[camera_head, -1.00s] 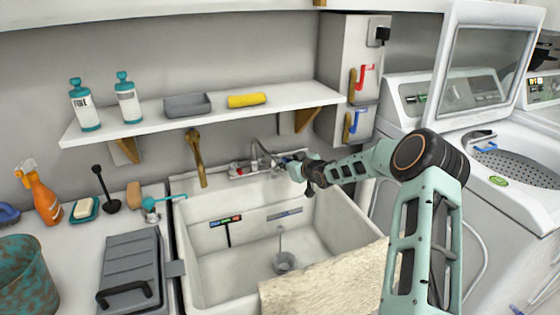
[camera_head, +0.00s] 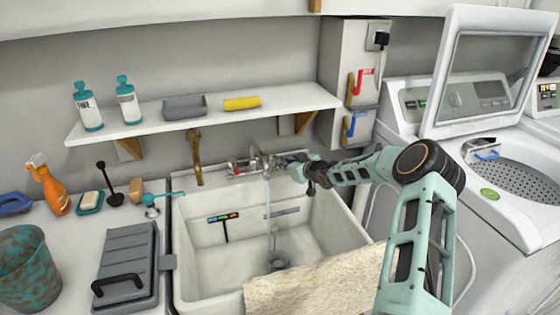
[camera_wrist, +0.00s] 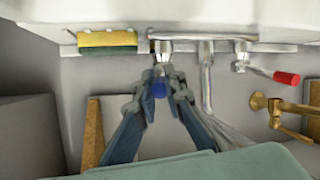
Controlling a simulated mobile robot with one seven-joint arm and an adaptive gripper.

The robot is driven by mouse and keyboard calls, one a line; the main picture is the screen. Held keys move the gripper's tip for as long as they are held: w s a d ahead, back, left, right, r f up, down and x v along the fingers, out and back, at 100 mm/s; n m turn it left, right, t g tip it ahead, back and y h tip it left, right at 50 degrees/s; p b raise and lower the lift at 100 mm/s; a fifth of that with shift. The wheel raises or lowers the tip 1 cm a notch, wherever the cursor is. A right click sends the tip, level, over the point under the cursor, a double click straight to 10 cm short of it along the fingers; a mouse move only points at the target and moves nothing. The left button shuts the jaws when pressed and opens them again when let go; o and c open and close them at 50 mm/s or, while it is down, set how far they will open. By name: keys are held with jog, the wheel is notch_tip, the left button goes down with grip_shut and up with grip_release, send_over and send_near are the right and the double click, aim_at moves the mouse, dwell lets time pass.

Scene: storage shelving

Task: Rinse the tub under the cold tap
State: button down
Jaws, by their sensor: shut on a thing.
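The tub is a white laundry sink (camera_head: 196,278) in the middle of the head view. Its tap (camera_head: 256,163) is on the wall behind, and a thin water stream (camera_head: 267,198) falls from the spout into the tub. The red tap handle (camera_wrist: 286,78) is at the right of the wrist view. My gripper (camera_head: 288,162) is at the right-hand end of the tap. In the wrist view my gripper's fingers (camera_wrist: 159,84) are closed around the blue cold tap handle (camera_wrist: 160,90), which they partly cover.
A beige slab or cloth (camera_head: 310,287) covers the tub's front right. A drain piece (camera_head: 278,260) is on its floor. A shelf (camera_head: 215,115) with bottles is above. A grey case (camera_head: 128,255) stands left, a washer (camera_head: 505,170) right. The tub's middle is open.

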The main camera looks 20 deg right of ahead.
dwell(0.4)
jog(key=c, duration=2)
grip_release()
jog(key=v, duration=1.2)
